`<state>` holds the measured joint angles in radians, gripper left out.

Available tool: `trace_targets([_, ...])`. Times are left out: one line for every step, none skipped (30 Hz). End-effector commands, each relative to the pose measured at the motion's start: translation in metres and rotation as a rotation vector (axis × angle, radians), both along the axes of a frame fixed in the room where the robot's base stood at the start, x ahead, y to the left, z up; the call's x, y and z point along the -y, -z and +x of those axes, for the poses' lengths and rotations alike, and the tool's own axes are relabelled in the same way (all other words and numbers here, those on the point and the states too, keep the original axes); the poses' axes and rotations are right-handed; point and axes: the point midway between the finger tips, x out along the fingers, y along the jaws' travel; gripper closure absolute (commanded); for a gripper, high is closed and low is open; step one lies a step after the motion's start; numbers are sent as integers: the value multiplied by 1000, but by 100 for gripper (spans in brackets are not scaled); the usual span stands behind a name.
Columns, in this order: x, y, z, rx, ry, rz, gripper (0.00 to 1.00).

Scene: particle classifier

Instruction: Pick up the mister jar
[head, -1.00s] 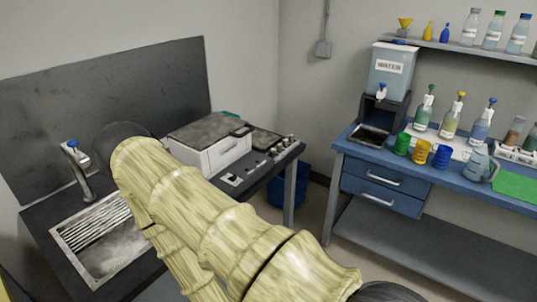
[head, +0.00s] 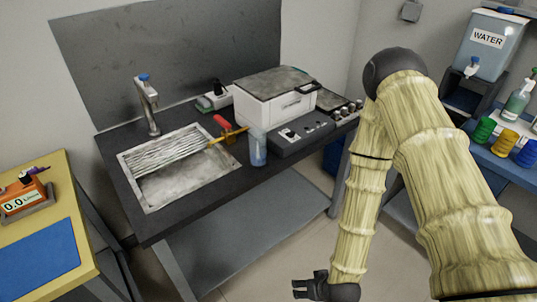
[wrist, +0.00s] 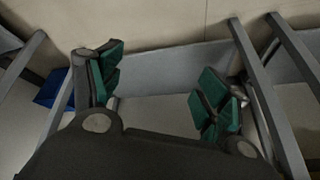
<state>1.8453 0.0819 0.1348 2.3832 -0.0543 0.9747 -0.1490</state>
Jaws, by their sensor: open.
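A clear jar with a bluish lower part (head: 258,148) stands upright on the dark sink counter (head: 190,212), in front of the white machine; it looks like the mister jar, but I cannot read a label. My gripper (head: 300,286) hangs low in front of the counter, below and to the right of the jar and well apart from it. In the wrist view my gripper (wrist: 160,84) is open, its green-padded fingers wide apart with nothing between them. The jar does not show in the wrist view.
A red-and-orange tool (head: 223,128) lies beside the jar. The sink (head: 172,182) with its tap (head: 148,105) is to the left, the white machine (head: 275,98) behind. A yellow table (head: 75,200) stands left. A blue bench (head: 515,165) stands right.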

Motion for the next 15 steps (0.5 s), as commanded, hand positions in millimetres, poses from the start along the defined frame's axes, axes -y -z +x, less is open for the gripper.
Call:
trace_targets([-21, -11, 44, 134, -23, 31, 24])
trace_targets([-32, -23, 68, 213, -37, 45, 24])
trace_targets([-47, -41, 97, 318, -53, 61, 24])
trace_targets([-57, -56, 118, 396, -61, 73, 24])
trace_targets([-66, -73, 138, 472, -68, 83, 24])
trace_targets([-77, -95, 161, 569, -73, 93, 24])
trace_targets([-85, -112, 176, 637, -77, 99, 24])
trace_targets([-91, -130, 190, 703, -77, 104, 24])
trace_targets([-98, -152, 206, 784, -74, 110, 24])
trace_targets([-103, -167, 216, 837, -72, 111, 24])
trace_targets([-107, -182, 225, 888, -68, 115, 24])
trace_targets([-111, -199, 234, 944, -64, 116, 24])
trace_targets([-113, -210, 239, 981, -59, 118, 24])
trace_targets([-115, -220, 243, 1013, -56, 118, 24])
trace_targets([-117, -231, 248, 1046, -51, 119, 24])
